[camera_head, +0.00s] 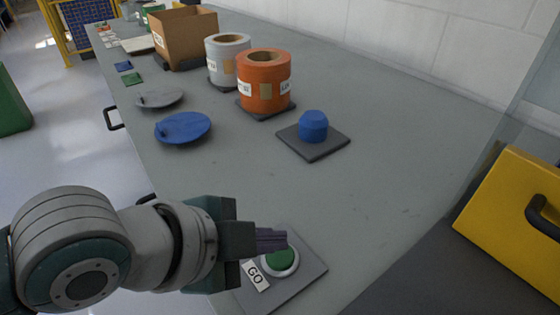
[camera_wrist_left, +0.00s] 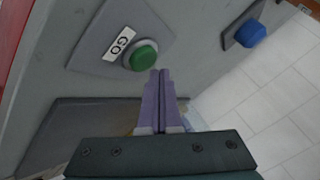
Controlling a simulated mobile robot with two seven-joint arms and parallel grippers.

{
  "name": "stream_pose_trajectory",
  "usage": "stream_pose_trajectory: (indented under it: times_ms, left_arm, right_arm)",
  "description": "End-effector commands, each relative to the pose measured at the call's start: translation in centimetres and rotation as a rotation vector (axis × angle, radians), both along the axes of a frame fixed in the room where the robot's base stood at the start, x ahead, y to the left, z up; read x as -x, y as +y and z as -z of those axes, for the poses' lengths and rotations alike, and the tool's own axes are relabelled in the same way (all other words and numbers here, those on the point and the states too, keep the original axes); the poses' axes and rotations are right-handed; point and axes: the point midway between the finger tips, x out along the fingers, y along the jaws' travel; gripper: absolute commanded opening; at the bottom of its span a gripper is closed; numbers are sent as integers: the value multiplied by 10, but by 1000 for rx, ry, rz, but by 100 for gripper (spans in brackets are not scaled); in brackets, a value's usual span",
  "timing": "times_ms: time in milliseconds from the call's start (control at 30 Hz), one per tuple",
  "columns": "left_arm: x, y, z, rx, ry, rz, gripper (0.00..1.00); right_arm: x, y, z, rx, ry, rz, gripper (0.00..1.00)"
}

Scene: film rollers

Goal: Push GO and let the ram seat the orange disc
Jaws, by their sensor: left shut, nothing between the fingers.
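The green GO button (camera_head: 282,259) sits in a pale ring on a dark plate, with a white GO label (camera_head: 255,275) beside it. It also shows in the left wrist view (camera_wrist_left: 146,52). My left gripper (camera_head: 284,239) is shut and empty, its purple fingers together. Its tips (camera_wrist_left: 159,73) are right at the button's edge and overlap it in the picture; I cannot tell whether they touch it. I can make out neither an orange disc nor the ram. My right gripper is not in view.
A blue button (camera_head: 313,127) stands on a dark plate farther back. An orange roll (camera_head: 264,82), a grey roll (camera_head: 228,60), a cardboard box (camera_head: 187,40), a blue disc (camera_head: 183,128) and a grey disc (camera_head: 160,99) are behind. A yellow block (camera_head: 500,210) stands right.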

Motion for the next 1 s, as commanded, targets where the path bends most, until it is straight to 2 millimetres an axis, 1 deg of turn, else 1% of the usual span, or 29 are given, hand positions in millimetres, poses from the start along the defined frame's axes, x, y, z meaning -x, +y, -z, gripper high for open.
stream_pose_trajectory:
  times_ms: [600, 900, 1000]
  left_arm:
    - [0, 0, 0, 0, 0, 0, 0]
    - [0, 0, 9, 0, -1, -1, 0]
    - [0, 0, 9, 0, -1, -1, 0]
  right_arm:
    - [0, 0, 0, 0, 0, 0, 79]
    - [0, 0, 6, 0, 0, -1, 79]
    - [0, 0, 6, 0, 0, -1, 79]
